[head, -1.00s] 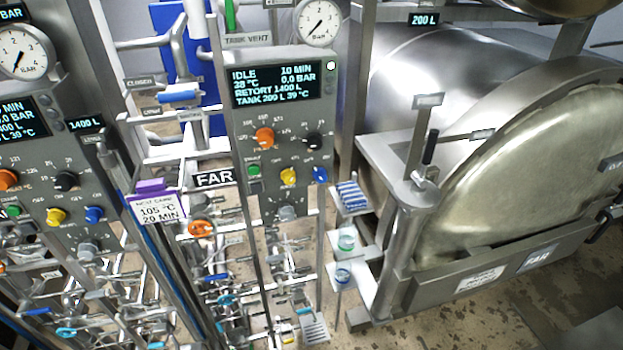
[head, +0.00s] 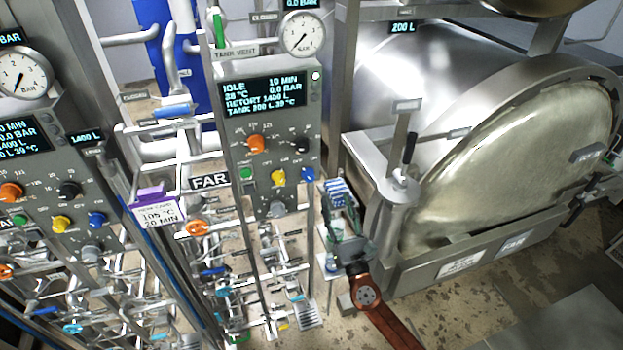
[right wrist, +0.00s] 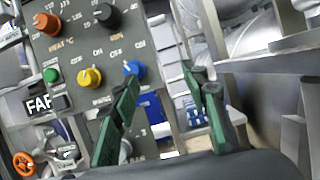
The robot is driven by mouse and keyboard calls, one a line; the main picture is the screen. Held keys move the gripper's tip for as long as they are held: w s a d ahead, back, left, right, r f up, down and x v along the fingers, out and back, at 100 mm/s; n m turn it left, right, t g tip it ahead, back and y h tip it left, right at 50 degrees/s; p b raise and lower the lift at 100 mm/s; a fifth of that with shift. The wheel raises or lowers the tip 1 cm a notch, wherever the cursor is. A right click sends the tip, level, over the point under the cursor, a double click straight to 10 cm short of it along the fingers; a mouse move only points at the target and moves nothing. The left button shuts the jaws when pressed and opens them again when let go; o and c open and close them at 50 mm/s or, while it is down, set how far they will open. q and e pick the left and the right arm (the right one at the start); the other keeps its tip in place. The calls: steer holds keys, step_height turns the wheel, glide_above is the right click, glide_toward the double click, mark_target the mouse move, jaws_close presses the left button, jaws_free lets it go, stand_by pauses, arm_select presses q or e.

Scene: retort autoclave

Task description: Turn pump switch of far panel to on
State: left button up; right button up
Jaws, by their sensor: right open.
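The far panel (head: 240,150) is a grey box with a lit display, beside the FAR sign (head: 211,181). Its lower row has a green button (head: 246,174), a yellow knob (head: 278,178) and a blue knob (head: 308,174). OFF/ON marks show above the yellow knob (right wrist: 89,78) and the blue knob (right wrist: 134,68) in the right wrist view; I cannot read which is the pump switch. My right gripper (head: 341,207) is open, right of and below the blue knob. In the wrist view its left green finger partly overlaps the blue knob; contact cannot be told. My left gripper is out of view.
A big steel retort (head: 500,150) stands at the right, with a lever post (head: 398,190) in front. A small shelf with blue-striped items (head: 338,190) is close to my gripper. Another panel (head: 40,190) is at the left. Pipes and valves fill the space below.

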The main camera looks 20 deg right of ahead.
mark_target(311, 181)
steer(key=shift+w+a+r+n+y+p, duration=0.25)
steer(key=shift+w+a+r+n+y, duration=0.5)
steer(key=shift+w, duration=0.75)
steer(key=shift+w+a+r+n+y+p, duration=0.15)
steer(key=shift+w+a+n+y+p, duration=0.25)
steer(key=shift+w+a+n, duration=0.9)
steer(key=shift+w+a+r+n+y+p, duration=0.15)
steer(key=shift+w+a+r+n+y, duration=0.45)
steer(key=shift+w, duration=1.1)
steer(key=shift+f, duration=0.15)
steer(key=shift+c, duration=0.5)
jaws_close()
